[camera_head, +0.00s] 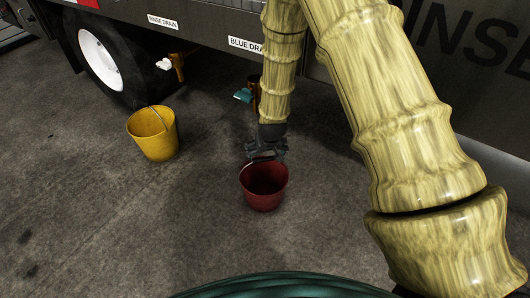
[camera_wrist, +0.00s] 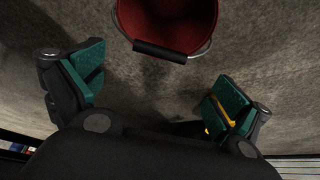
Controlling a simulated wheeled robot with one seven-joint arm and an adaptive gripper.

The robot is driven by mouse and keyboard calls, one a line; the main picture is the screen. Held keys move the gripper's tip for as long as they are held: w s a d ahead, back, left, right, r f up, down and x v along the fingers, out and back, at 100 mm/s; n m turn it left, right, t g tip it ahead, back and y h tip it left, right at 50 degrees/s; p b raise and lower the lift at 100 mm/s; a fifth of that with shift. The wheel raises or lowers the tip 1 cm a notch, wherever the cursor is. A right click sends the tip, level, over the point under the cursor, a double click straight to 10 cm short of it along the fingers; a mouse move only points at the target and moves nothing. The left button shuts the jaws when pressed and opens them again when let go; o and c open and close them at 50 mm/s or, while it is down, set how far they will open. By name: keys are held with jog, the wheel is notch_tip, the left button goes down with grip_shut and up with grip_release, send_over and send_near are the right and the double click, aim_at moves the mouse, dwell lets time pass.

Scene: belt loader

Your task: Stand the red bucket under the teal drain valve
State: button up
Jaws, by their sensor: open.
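The red bucket (camera_head: 263,199) stands upright on the ground in front of the truck, nearer to me than the teal drain valve (camera_head: 243,95). The valve sits under a "BLUE DRA…" label, partly hidden by my arm. My gripper (camera_head: 266,153) is open just beyond and above the bucket's far rim. In the wrist view my gripper (camera_wrist: 157,90) has its teal pads wide apart with nothing between them. The red bucket (camera_wrist: 168,18) shows at the top there, with its wire handle and black grip (camera_wrist: 160,50) hanging towards the gripper, just ahead of the pads.
A yellow bucket (camera_head: 152,138) stands to the left, below and in front of a white-handled valve (camera_head: 164,64) labelled "RINSE DRAIN". A truck wheel (camera_head: 100,58) is at the upper left. The concrete between the red bucket and the truck looks clear.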

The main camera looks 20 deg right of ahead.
jog(key=s+f+g, duration=0.1)
jog(key=s+f, duration=0.3)
jog(key=s, duration=1)
jog(key=s+a+f+g, duration=0.1)
jog(key=s+f, duration=0.3)
jog(key=s, duration=1)
jog(key=s+f+n+g, duration=0.1)
jog(key=s+f, duration=0.3)
jog(key=s, duration=1)
jog(key=shift+s+a+f+g+y, duration=0.2)
jog(key=shift+f+g+y, duration=0.1)
jog(key=shift+g, duration=0.5)
jog(key=shift+w, duration=0.1)
jog(key=shift+c, duration=0.2)
